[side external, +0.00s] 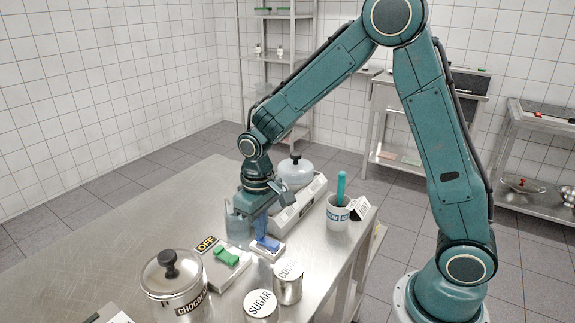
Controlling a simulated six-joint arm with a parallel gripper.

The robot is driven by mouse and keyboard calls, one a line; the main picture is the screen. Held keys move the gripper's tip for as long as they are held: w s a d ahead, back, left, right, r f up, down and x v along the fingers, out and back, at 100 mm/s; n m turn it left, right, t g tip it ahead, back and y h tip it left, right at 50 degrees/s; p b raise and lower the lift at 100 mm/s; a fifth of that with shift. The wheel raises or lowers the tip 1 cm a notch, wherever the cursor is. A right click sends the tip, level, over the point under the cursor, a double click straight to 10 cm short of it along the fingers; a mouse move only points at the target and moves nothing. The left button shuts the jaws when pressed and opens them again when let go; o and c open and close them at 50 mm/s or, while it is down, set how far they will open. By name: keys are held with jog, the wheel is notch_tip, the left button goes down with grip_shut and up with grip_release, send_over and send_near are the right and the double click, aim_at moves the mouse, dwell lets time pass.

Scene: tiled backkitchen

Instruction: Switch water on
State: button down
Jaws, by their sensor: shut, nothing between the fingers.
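A blue switch (267,243) sits on a small white base (277,252) on the steel table, and I cannot read any water label on it. My gripper (260,218) points down at the end of my teal arm, right over the blue switch. It is shut and empty. The fingertips overlap the blue part in this view, so I cannot tell whether they touch it or which way the switch is tipped. A second switch, green (226,256), sits on a white base to the left, with an OFF sign (207,244) behind it.
A pale bluish vessel (238,229) stands close left of my gripper. A mug (338,214) holds a teal-handled item. Chocolate (173,281), sugar (260,306) and another canister (288,284) stand in front.

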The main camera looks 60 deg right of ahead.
jog(key=shift+f, duration=0.3)
dwell(0.4)
jog(key=shift+r, duration=3.45)
jog(key=shift+r, duration=0.1)
jog(key=s+d+r+t, duration=0.1)
jog(key=s+r+t, duration=0.1)
jog(key=s, duration=0.5)
jog(key=s+d+r+t, duration=0.1)
jog(key=s+r, duration=0.4)
jog(key=s, duration=0.1)
jog(key=s+d+r+t, duration=0.1)
jog(key=s+r+t, duration=0.1)
jog(key=s+r, duration=0.2)
jog(key=s, duration=0.3)
jog(key=shift+s+r+t, duration=0.25)
jog(key=shift+s+t, duration=0.05)
jog(key=shift+s, duration=0.05)
